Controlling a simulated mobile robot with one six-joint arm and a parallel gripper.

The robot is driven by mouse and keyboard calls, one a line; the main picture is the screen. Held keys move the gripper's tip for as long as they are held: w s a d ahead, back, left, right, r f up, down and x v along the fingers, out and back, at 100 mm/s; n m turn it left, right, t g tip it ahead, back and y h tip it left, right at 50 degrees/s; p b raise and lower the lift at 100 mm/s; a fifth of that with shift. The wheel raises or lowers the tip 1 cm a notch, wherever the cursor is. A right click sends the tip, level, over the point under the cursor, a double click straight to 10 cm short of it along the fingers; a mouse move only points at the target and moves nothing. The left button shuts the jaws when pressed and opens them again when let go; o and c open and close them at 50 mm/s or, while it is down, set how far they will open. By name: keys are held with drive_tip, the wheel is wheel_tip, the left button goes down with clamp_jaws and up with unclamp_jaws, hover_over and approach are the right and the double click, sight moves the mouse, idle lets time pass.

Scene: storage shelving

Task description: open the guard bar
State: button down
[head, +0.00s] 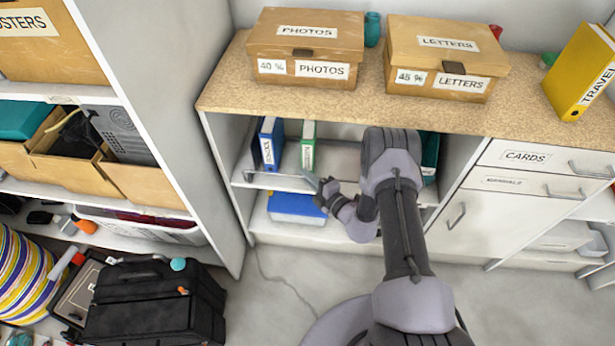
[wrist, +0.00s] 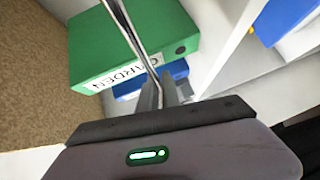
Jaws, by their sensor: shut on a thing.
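The guard bar is a thin shiny metal bar (wrist: 130,32) that runs down from the top of the wrist view to my gripper (wrist: 160,92). My gripper's dark fingers are shut on the bar, one on each side of it. In the head view my gripper (head: 322,186) is at the front of the open shelf compartment under the wood-topped counter. My arm hides the right part of that compartment.
A green binder (wrist: 135,45) stands close behind the bar; it also shows in the head view (head: 308,147). A blue binder (head: 270,145) stands left of it. A blue box (head: 297,206) lies on the lower shelf. A tall shelf unit's side panel (head: 160,110) rises at left.

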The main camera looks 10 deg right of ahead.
drive_tip(key=shift+s+a+f+n+t+y, duration=0.35)
drive_tip(key=shift+s+n+t+y, duration=0.6)
drive_tip(key=shift+n, duration=0.7)
drive_tip(key=shift+s+a+f+n+t+y, duration=0.15)
drive_tip(key=shift+s+f+n+t+y, duration=0.4)
drive_tip(key=shift+n+y, duration=0.9)
drive_tip(key=shift+s+a+f+n+t+y, duration=0.3)
drive_tip(key=shift+s+n+t+y, duration=0.55)
drive_tip(key=shift+n, duration=0.95)
drive_tip(key=c, duration=1.6)
unclamp_jaws()
